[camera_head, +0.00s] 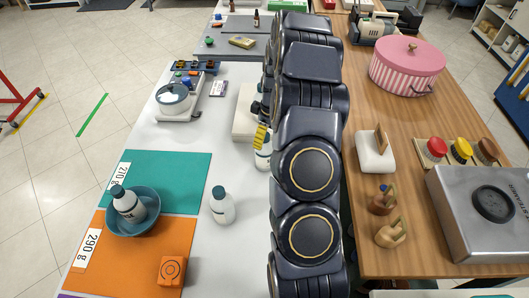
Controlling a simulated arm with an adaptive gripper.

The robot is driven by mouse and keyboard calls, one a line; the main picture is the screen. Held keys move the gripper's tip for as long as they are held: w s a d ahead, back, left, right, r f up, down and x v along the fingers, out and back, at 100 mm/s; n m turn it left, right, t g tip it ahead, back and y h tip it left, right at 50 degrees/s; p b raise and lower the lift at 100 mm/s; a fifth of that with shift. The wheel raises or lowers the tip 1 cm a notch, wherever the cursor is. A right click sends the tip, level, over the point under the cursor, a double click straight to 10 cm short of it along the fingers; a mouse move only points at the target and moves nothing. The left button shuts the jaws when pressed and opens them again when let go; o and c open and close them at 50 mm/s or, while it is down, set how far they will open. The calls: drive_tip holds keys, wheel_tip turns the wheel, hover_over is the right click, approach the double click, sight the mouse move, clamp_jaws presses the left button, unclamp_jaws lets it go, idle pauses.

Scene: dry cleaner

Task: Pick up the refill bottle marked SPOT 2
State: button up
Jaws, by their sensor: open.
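Several white bottles with dark caps show, and I cannot read a SPOT 2 mark on any of them. One bottle (222,207) stands upright on the white table, right of the mats. Another bottle (130,206) sits tilted in a blue bowl (152,222) on the mats. A third white bottle (263,160) is mostly hidden behind my dark arm. My gripper (261,137) shows only as a yellow-striped finger beside my arm, just above that third bottle. It is open; whether it touches the bottle is hidden.
A teal mat (185,175) and an orange mat (150,262) lie at left, with an orange block (172,270). A scale with a pot (173,98) stands farther back. The wooden table at right holds a pink striped box (405,72) and a steel unit (485,225).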

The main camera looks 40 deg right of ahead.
drive_tip(key=shift+f, duration=0.4)
clamp_jaws()
drive_tip(key=shift+a, duration=0.1)
